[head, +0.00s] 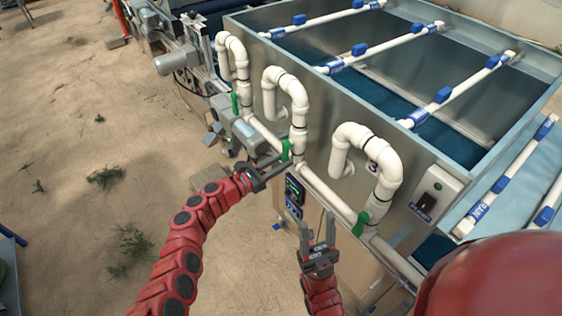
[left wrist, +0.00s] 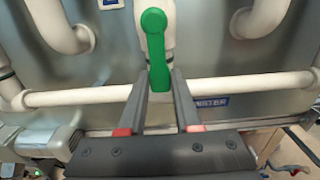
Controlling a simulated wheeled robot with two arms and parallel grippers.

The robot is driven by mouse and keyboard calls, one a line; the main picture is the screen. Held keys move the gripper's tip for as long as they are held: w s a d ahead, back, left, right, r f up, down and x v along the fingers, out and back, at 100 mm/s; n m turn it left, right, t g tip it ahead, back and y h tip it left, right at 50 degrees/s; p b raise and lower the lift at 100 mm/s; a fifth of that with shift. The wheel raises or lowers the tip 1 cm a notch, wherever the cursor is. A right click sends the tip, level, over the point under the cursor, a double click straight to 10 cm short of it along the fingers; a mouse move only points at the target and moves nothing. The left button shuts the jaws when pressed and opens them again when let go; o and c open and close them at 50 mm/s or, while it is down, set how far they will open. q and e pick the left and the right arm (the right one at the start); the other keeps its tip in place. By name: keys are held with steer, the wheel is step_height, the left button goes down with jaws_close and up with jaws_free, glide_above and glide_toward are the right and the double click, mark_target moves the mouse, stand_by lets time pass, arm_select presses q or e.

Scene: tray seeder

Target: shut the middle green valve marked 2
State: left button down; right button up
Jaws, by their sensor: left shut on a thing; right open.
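The middle green valve handle (head: 286,150) sits on the white pipework on the front of the metal tank, below the middle bent pipe. My left gripper (head: 283,162) is shut on this handle. In the left wrist view the green handle (left wrist: 156,45) points along the vertical pipe, its lower end between the two dark fingers (left wrist: 160,86). The mark 2 is not readable. My right gripper (head: 317,220) is open and empty, below and left of the near green valve (head: 361,223).
Another green valve (head: 235,104) is on the far pipe. A control box with a display (head: 294,190) hangs just below the middle valve. A grey switch box (head: 434,195) is on the tank (head: 325,120) at right.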

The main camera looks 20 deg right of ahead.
stand_by(0.3)
arm_select(q)
steer(key=shift+w+a+f+m+b, duration=0.1)
steer(key=shift+w+f+m+b, duration=0.2)
steer(key=shift+m+b, duration=0.65)
steer(key=w+a+r+m+b, duration=0.1)
steer(key=w+r+m+b, duration=0.4)
steer(key=m+b, duration=1.1)
steer(key=shift+a+r+b, duration=0.4)
steer(key=shift+r+b, duration=0.4)
steer(key=shift+b, duration=1.15)
steer(key=shift+w+r, duration=0.1)
steer(key=c, duration=0.6)
jaws_free()
steer(key=shift+a, duration=0.1)
